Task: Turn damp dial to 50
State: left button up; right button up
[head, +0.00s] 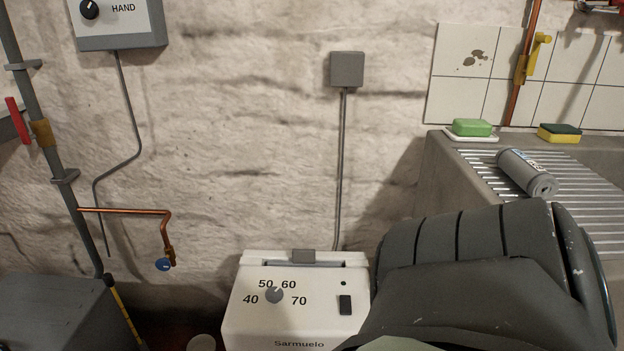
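The damp dial (274,295) is a small round grey knob on the front of a white appliance (250,322) marked "Sarmuelo", at the bottom middle of the head view. The numbers 40, 50, 60 and 70 stand around the knob. Its small light mark seems to point up and slightly right, between 50 and 60; it is too small to be sure. A dark switch (345,305) and a small green dot sit to the right of the dial. Neither gripper shows in the head view, and nothing visible touches the dial.
A large dark grey ribbed shape, which I cannot identify, covers the lower right beside the appliance. A concrete sink (440,170) with a grey roll (525,172) is behind it. A grey box (60,315) stands at lower left; a blue-knobbed copper pipe (135,211) is above.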

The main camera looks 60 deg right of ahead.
aim_at(274, 294)
jog(key=z, duration=0.45)
jog(key=i+j+z, duration=0.1)
jog(key=z, duration=0.75)
jog(key=j+z, duration=0.15)
jog(key=z, duration=0.25)
jog(key=j+z, duration=0.1)
jog(key=z, duration=0.35)
jog(key=i, duration=0.05)
